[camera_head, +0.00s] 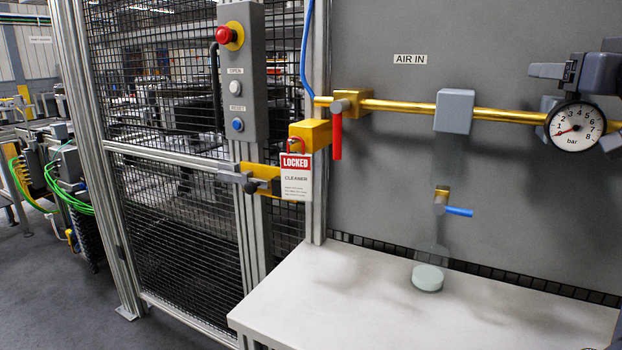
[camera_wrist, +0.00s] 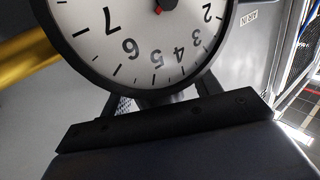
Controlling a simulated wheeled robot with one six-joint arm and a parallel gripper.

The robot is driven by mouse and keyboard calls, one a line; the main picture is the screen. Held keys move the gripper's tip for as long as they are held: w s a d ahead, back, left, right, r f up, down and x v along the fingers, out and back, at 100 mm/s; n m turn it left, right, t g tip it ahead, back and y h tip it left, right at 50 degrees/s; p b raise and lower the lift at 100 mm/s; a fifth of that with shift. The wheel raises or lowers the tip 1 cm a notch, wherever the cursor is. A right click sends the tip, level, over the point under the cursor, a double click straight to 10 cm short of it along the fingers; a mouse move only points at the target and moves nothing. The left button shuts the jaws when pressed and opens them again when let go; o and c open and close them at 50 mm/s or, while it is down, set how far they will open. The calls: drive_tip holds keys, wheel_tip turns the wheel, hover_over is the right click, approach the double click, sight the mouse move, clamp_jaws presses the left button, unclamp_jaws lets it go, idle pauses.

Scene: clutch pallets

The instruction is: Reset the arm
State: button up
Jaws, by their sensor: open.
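My gripper (camera_head: 562,72) is at the right edge of the head view, beside and slightly above the round pressure gauge (camera_head: 575,127). Its jaws are open, with nothing seen between them. Part of my arm is cut off by the picture edge. In the wrist view the white gauge face (camera_wrist: 150,40) is very close and appears upside down, beyond a dark part of my gripper (camera_wrist: 165,122). Whether my gripper touches the gauge I cannot tell. The gauge's red needle points toward the low end.
A brass pipe (camera_head: 400,105) runs along the grey panel, with a red-handled valve (camera_head: 337,138) and a grey block (camera_head: 454,111). Below are a blue-handled tap (camera_head: 458,211) and a clear container (camera_head: 428,277) on the white table (camera_head: 330,290). A LOCKED tag (camera_head: 296,178) hangs by the mesh gate.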

drive_tip(key=shift+d+r+m+h+p, duration=0.15)
drive_tip(key=shift+m+h+p, duration=0.4)
drive_tip(key=shift+h, duration=0.3)
drive_tip(key=shift+a+r+m+h+p, duration=0.1)
drive_tip(key=shift+m+h+p, duration=0.4)
drive_tip(key=shift+h, duration=0.35)
drive_tip(key=m+h+p, duration=0.1)
drive_tip(key=g+h+p, duration=0.1)
drive_tip(key=p, duration=0.1)
drive_tip(key=shift+s+d+m, duration=0.1)
drive_tip(key=shift+d+m, duration=0.15)
drive_tip(key=shift+m, duration=0.1)
drive_tip(key=m+g+h+p, duration=0.1)
drive_tip(key=h+p, duration=0.1)
drive_tip(key=p, duration=0.3)
drive_tip(key=shift+d, duration=0.15)
drive_tip(key=m+g+h+p, duration=0.1)
drive_tip(key=m+h+p, duration=0.1)
drive_tip(key=p, duration=0.6)
drive_tip(key=shift+r+h+p, duration=0.1)
drive_tip(key=shift+h+p, duration=0.2)
drive_tip(key=shift+p, duration=0.05)
drive_tip(key=shift+d+f+m+g+h+p, duration=0.2)
drive_tip(key=shift+m+g+h+p, duration=0.3)
drive_tip(key=shift+p, duration=0.95)
